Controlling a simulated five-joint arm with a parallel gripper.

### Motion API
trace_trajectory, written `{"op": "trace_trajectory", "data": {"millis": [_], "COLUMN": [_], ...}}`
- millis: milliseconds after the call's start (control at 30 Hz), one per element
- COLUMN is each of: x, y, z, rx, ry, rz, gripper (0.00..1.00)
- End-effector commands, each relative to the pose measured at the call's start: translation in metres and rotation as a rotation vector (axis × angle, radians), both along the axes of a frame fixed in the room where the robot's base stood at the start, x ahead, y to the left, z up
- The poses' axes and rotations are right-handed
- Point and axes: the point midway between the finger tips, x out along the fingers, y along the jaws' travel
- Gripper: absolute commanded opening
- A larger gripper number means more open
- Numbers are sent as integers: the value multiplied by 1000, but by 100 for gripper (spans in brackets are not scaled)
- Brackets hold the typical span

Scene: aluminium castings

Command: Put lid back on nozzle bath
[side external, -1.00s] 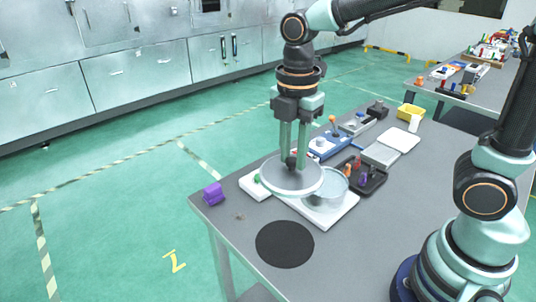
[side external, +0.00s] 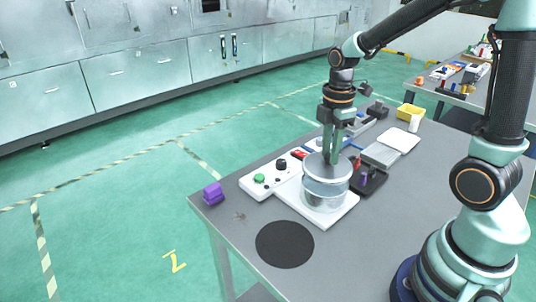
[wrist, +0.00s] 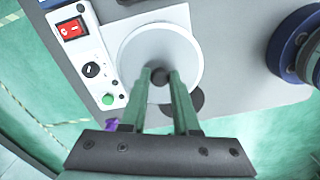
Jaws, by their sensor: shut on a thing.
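The nozzle bath (side external: 325,196) is a clear round vessel on a white base near the front of the table. The lid (side external: 313,166) is a pale grey disc with a dark knob. It lies level over the bath's mouth, at or just above the rim; I cannot tell if it touches. My gripper (side external: 331,160) points straight down and is shut on the lid's knob. In the wrist view the lid (wrist: 190,72) covers the bath, with the dark knob between my fingertips (wrist: 160,77).
The base's control panel (side external: 268,178) has a green button, a black knob and a red switch. A black round mat (side external: 284,244) lies in front, empty. A purple block (side external: 212,194) sits at the left edge. A dark tray (side external: 372,180) with small coloured parts stands right of the bath.

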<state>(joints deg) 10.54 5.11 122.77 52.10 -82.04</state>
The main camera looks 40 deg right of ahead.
Motion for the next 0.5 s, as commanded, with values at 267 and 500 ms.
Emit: {"op": "trace_trajectory", "data": {"millis": [267, 500], "x": [0, 0], "y": [0, 0], "z": [-26, -39], "rx": [1, 1], "ry": [3, 2], "rz": [1, 1], "gripper": [0, 0]}}
